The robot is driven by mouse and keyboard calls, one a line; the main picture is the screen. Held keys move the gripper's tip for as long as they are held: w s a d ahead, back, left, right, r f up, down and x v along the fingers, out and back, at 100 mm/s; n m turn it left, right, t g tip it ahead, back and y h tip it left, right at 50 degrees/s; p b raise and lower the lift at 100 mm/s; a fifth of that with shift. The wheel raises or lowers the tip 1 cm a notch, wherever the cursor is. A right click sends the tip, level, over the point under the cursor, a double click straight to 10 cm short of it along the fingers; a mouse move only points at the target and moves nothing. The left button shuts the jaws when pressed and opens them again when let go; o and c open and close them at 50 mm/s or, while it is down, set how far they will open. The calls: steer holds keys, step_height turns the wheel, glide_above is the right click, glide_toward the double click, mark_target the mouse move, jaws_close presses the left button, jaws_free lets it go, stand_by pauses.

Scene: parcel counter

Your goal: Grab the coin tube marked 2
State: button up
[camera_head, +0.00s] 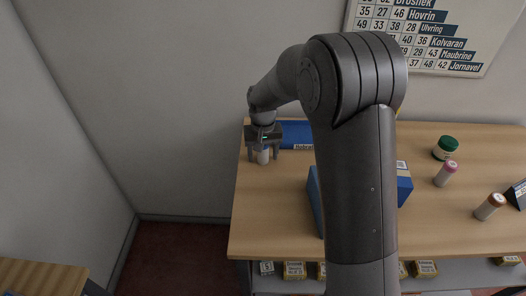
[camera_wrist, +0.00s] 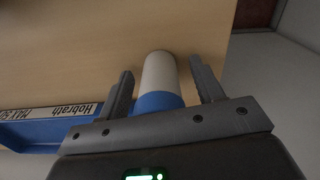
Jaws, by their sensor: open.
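A white tube with a blue cap (camera_wrist: 160,74) stands near the counter's left edge, between the spread fingers of my gripper (camera_wrist: 160,88) in the wrist view. The fingers are open, with a gap on each side of it. In the head view my gripper (camera_head: 263,150) is over the same tube (camera_head: 263,157). No number shows on this tube.
A blue tray (camera_head: 297,136) labelled Hobrath (camera_wrist: 40,128) lies beside my gripper. A green-lidded jar (camera_head: 445,148) stands at the back right. A blue box (camera_head: 314,200) is partly hidden by my arm. Small labelled boxes (camera_head: 294,270) sit on a shelf below the counter (camera_head: 270,215).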

steer(key=shift+c, duration=0.5)
steer(key=c, duration=1)
steer(key=shift+c, duration=0.3)
